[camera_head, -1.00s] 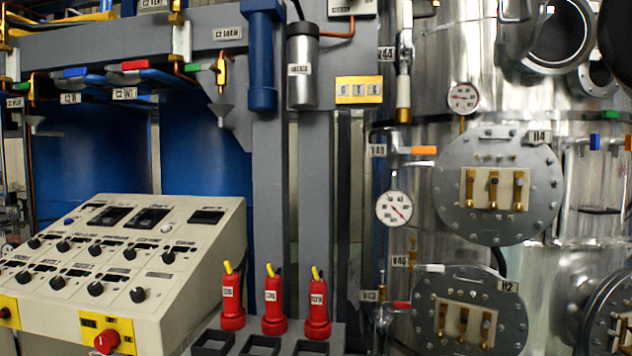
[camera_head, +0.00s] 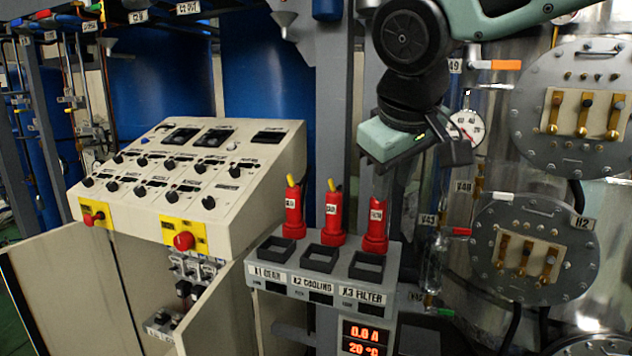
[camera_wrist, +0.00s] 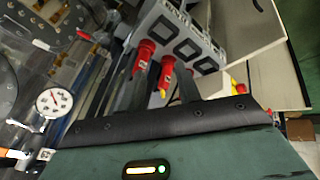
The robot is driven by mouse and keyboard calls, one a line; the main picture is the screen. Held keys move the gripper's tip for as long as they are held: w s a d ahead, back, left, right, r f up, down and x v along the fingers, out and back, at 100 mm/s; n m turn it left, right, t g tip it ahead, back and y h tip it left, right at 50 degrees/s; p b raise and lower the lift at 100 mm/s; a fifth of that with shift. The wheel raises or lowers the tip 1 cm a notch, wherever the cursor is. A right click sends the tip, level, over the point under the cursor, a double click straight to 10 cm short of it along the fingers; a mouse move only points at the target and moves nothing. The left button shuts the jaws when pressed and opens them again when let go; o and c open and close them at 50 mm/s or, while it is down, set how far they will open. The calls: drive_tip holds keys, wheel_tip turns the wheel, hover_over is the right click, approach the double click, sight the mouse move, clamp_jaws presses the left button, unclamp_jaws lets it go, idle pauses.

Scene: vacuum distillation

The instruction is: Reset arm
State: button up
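In the wrist view, the dark edge of my gripper (camera_wrist: 165,125) crosses the lower part. Two more red plugs with yellow tips, the left one (camera_head: 293,215) and the middle one (camera_head: 333,220), stand upright in a row behind the sockets.
The socket box (camera_head: 325,291) has three square sockets labelled X1, X2 and X3 FILTER. A sloped control panel (camera_head: 185,215) stands to the left. A round gauge (camera_head: 467,128), flanged plates (camera_head: 535,255) and valve handles (camera_head: 505,64) are close on the right.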

drive_tip(key=s+d+f+g, duration=0.1)
drive_tip(key=s+f+g, duration=0.2)
drive_tip(key=s+f, duration=0.8)
drive_tip(key=s+d+f+n+g+y+b, duration=0.1)
drive_tip(key=s+d+f+g, duration=0.1)
drive_tip(key=s+f, duration=0.9)
drive_tip(key=shift+s+f+g, duration=0.25)
drive_tip(key=shift+s+g, duration=0.25)
drive_tip(key=shift+s, duration=0.2)
drive_tip(key=shift+d, duration=0.1)
